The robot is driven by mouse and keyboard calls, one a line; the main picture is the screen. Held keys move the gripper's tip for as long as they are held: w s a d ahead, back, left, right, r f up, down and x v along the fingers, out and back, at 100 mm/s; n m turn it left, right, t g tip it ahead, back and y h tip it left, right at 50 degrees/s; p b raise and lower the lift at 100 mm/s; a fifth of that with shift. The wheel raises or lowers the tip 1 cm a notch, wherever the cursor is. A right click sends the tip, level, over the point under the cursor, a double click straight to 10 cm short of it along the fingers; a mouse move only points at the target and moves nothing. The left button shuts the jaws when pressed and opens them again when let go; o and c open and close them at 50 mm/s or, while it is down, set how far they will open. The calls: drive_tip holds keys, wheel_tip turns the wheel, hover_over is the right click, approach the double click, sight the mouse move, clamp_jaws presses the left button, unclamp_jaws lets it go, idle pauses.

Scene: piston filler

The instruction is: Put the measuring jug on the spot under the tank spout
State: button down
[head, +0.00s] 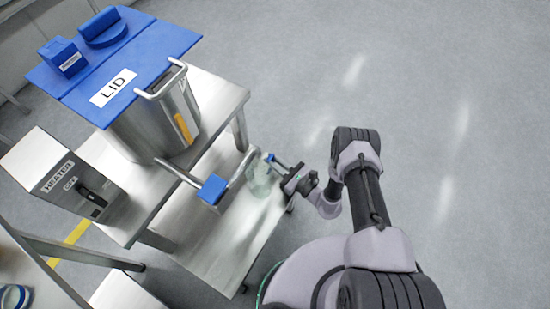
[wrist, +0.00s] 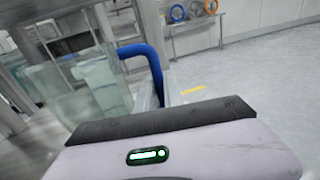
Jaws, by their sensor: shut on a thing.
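The measuring jug (head: 261,182) is clear, greenish, with a blue handle. In the wrist view the jug (wrist: 85,88) fills the left side, with its blue handle (wrist: 150,65) right of it. My gripper (head: 284,170) is shut on the handle from the right. The jug is by the right edge of the steel stand's low shelf (head: 215,245); I cannot tell whether it touches the shelf. The steel tank (head: 150,125) stands on the upper level under a blue lid (head: 125,60) marked LID. A steel pipe with a blue block (head: 212,189) reaches out from the tank's front. The spot is not distinguishable.
A heater box (head: 62,178) with a black switch stands left of the tank. The stand's upper shelf (head: 220,98) and its legs are beside the jug. The floor to the right is open. Blue and orange rings show far off in the wrist view.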

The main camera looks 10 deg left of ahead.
drive_tip(key=c, duration=1.5)
unclamp_jaws()
drive_tip(key=shift+f, duration=0.1)
drive_tip(key=shift+o, duration=0.2)
